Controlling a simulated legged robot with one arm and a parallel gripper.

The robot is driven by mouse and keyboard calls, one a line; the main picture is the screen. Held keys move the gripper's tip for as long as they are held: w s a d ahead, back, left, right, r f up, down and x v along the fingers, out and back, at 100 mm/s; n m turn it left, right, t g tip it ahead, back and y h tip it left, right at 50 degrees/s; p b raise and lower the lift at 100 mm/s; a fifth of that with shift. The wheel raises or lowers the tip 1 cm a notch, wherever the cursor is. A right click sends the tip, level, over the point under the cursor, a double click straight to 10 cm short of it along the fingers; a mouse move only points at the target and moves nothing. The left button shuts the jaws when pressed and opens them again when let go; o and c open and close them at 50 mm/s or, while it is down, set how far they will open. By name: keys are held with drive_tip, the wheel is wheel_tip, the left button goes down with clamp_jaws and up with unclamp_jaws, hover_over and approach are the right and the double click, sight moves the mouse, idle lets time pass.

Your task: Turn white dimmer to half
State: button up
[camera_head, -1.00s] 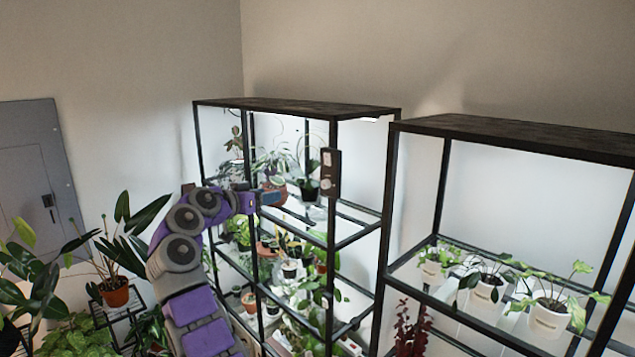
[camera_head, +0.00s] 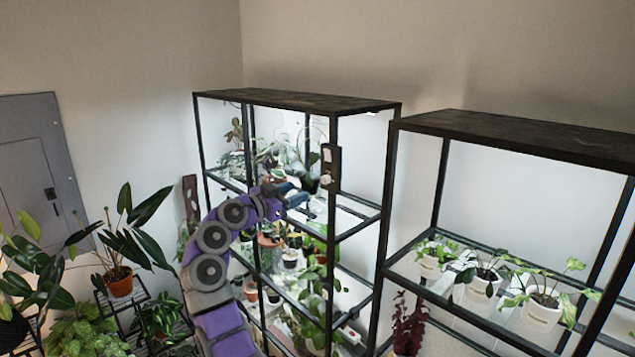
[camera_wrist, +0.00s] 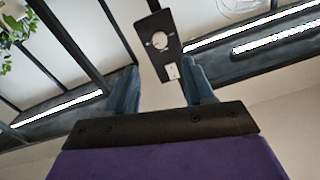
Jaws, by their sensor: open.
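The white dimmer is a round knob (camera_wrist: 159,40) on a dark upright plate (camera_head: 331,168), fixed to the front post of the left shelf unit. In the wrist view a small white rectangular switch (camera_wrist: 172,71) sits on the same plate, nearer my gripper. My gripper (camera_head: 301,195) is open and empty, just left of and slightly below the plate in the head view. In the wrist view the blue-grey fingers of my gripper (camera_wrist: 162,84) stand apart, with the plate's end between and beyond them. They appear clear of the knob. The knob's exact setting cannot be read.
The left shelf unit (camera_head: 290,101) has lit shelves with several potted plants close behind my gripper. A second shelf unit (camera_head: 520,131) with white pots stands to the right. Leafy plants (camera_head: 120,283) crowd the left below a grey wall panel (camera_head: 40,165).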

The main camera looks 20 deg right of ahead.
sight(323, 181)
drive_tip(key=p+x, duration=0.1)
drive_tip(key=x, duration=0.9)
drive_tip(key=shift+w+d+p, duration=0.1)
drive_tip(key=shift+d+p, duration=0.1)
drive_tip(key=shift+p, duration=0.1)
clamp_jaws()
